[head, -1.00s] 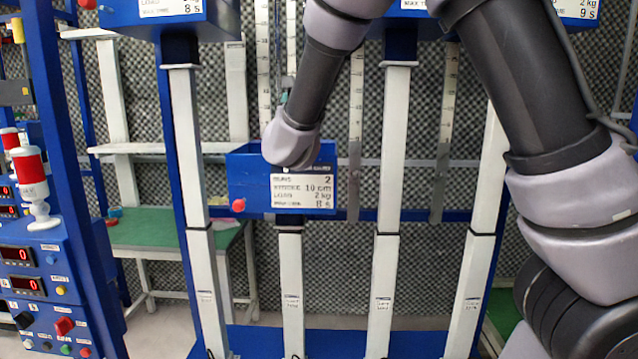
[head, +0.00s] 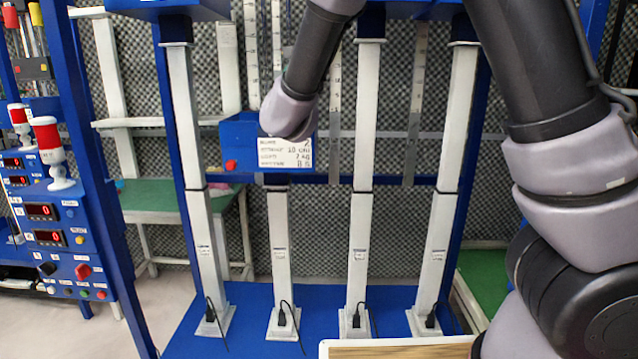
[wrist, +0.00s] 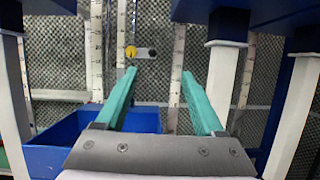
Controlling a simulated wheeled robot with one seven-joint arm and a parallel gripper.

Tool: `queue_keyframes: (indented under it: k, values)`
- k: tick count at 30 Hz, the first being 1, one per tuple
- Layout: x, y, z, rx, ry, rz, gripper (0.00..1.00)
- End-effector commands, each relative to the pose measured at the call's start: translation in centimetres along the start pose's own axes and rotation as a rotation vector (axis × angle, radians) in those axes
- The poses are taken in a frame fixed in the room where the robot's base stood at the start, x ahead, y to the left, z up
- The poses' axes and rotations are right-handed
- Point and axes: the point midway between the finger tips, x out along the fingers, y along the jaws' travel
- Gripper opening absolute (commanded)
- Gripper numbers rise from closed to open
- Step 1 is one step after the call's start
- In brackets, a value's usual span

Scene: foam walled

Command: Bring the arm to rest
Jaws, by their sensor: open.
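My arm reaches across the head view from the upper right, with its wrist end in front of a blue box (head: 240,135) that carries a white label. My gripper (wrist: 155,75) shows in the wrist view with two teal fingers set wide apart and nothing between them. The fingers are hidden behind the wrist in the head view. In the wrist view the open-topped blue box (wrist: 60,140) is beyond and below the left finger. A yellow round knob (wrist: 130,52) is on a bar beyond the fingertips.
White columns (head: 361,130) stand on a blue base (head: 250,340), with cables at their feet. At left is a blue control panel (head: 60,235) with red-topped lamps (head: 46,133). A green-topped table (head: 160,195) is behind. A wood-topped surface (head: 400,350) edges in at the bottom.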

Motion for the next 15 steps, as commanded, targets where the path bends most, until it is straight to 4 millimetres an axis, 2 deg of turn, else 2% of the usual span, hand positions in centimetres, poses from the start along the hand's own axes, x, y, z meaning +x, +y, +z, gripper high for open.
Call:
queue_keyframes:
  k: [9,15]
  values:
    - [1.2,-5.3,-0.9,0.082,0.072,-0.144,0.70]
    - [1.7,-11.6,-2.0,0.188,0.150,-0.320,0.70]
